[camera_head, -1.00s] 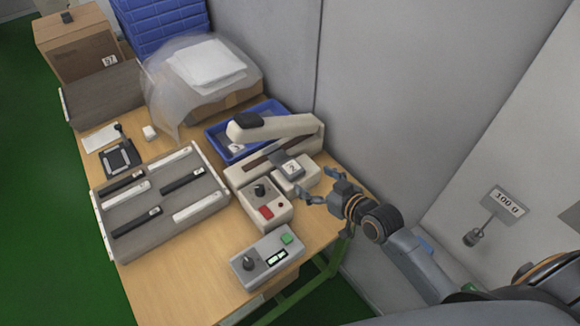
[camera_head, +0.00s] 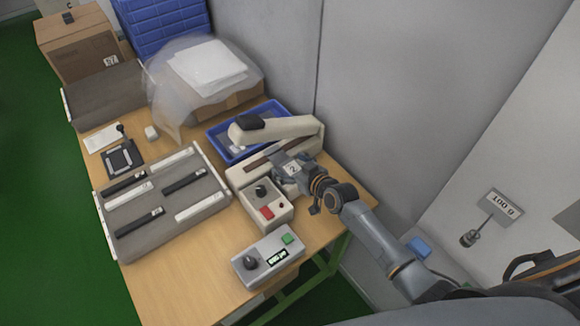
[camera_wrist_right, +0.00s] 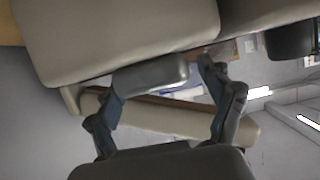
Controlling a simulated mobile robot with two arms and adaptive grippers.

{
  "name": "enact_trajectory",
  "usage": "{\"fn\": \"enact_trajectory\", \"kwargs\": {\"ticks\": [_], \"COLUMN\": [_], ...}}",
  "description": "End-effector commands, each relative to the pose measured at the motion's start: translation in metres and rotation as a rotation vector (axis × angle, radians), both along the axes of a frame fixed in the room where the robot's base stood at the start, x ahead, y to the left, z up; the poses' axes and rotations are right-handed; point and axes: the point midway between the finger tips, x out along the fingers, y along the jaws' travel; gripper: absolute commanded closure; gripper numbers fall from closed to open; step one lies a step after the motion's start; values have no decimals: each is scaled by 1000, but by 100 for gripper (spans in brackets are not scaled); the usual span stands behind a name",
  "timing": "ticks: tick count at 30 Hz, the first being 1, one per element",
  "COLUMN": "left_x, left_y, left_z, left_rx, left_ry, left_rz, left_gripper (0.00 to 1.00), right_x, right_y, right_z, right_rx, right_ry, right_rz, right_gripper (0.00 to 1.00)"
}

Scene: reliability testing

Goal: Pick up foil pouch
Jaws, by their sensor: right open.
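My right gripper (camera_head: 283,160) reaches over the back right of the wooden table, at the beige lever sealer (camera_head: 292,127). It hides part of the small block with a numbered label (camera_head: 292,169). In the right wrist view the gripper (camera_wrist_right: 160,95) is open, with its two fingers spread. A smooth silver-grey piece (camera_wrist_right: 152,74) shows between and beyond the fingers; I cannot tell whether it is the foil pouch. Grey contents (camera_head: 228,142) lie in the blue tray (camera_head: 212,139) behind the sealer, and I cannot identify them either. My left gripper is not in view.
A control box with a red button (camera_head: 266,208) and a grey box with a green button (camera_head: 268,259) stand at the front. A grey rack with strips (camera_head: 150,232) lies left. A wall stands close behind the sealer.

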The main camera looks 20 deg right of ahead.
Motion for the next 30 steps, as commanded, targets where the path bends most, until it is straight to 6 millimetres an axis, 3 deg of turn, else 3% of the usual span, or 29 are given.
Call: {"fn": "enact_trajectory", "kwargs": {"ticks": [11,19,30], "left_x": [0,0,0], "left_y": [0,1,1], "left_z": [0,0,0], "left_rx": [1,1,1], "left_ry": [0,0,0], "left_rz": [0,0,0], "left_gripper": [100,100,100], "right_x": [7,7,7], "right_y": [3,2,3], "right_z": [-3,-4,-1], "right_rx": [1,1,1], "right_ry": [0,1,-1], "right_rz": [0,0,0], "right_gripper": [21,75,75]}}
